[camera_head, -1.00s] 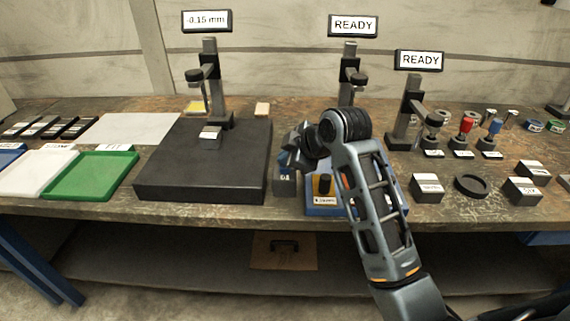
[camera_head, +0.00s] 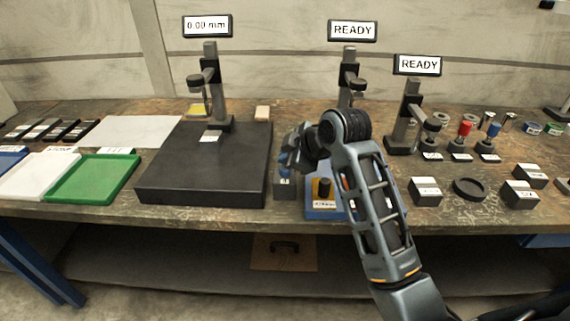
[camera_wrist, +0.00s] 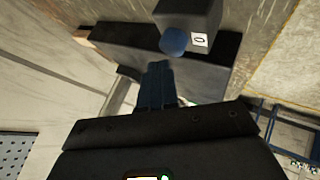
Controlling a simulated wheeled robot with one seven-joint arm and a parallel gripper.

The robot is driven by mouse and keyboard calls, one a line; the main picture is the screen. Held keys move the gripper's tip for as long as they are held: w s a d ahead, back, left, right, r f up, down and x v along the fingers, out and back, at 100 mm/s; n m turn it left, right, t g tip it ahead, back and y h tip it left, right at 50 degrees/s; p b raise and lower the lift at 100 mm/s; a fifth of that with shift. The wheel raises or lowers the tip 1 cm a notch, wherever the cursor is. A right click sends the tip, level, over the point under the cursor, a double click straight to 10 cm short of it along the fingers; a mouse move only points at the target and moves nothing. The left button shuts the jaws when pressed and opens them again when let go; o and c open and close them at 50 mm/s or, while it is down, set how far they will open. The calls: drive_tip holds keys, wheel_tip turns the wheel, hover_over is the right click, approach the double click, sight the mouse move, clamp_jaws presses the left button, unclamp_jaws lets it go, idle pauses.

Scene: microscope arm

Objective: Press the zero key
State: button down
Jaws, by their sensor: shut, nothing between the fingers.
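The zero key is a round blue button (camera_wrist: 173,40) on a dark block (camera_wrist: 189,14), beside a white label (camera_wrist: 199,40) reading 0, in the wrist view. My gripper (camera_wrist: 157,66) is shut and empty, its blue fingertips just short of the button in that picture; I cannot tell whether they touch. In the head view my gripper (camera_head: 284,160) is partly hidden by my wrist, over a small grey block (camera_head: 284,184) right of the black plate. The display (camera_head: 207,26) above the gauge stand (camera_head: 211,85) reads 0.00 mm.
The black plate (camera_head: 205,185) stands left of my gripper. Two displays (camera_head: 352,31) read READY. A green tray (camera_head: 93,180) lies at left.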

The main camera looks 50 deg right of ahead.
sight(287, 170)
drive_tip(key=shift+r, duration=0.25)
wheel_tip(287, 170, up, 5)
drive_tip(key=p, duration=0.5)
drive_tip(key=shift+r, duration=0.1)
drive_tip(key=shift+f, duration=0.2)
idle(0.7)
drive_tip(key=s+a+f+m+t, duration=0.1)
drive_tip(key=s+a+f+m, duration=0.1)
drive_tip(key=s+a+f, duration=0.45)
drive_tip(key=s+a+f+m+t, duration=0.2)
drive_tip(key=s+a+f+m, duration=0.1)
drive_tip(key=s+a, duration=0.65)
drive_tip(key=s+a+r+t, duration=0.1)
drive_tip(key=s+a+r, duration=0.1)
drive_tip(key=s, duration=0.4)
drive_tip(key=s+a+r+m+t+y, duration=0.1)
drive_tip(key=s+a+r, duration=0.1)
drive_tip(key=s+r, duration=0.3)
drive_tip(key=s+a+r, duration=0.2)
drive_tip(key=s+r, duration=0.1)
drive_tip(key=s, duration=0.6)
drive_tip(key=shift+s+a+r+m+t+y, duration=0.2)
drive_tip(key=shift+a+r+m+t+y, duration=0.1)
drive_tip(key=shift+m+t+y, duration=0.1)
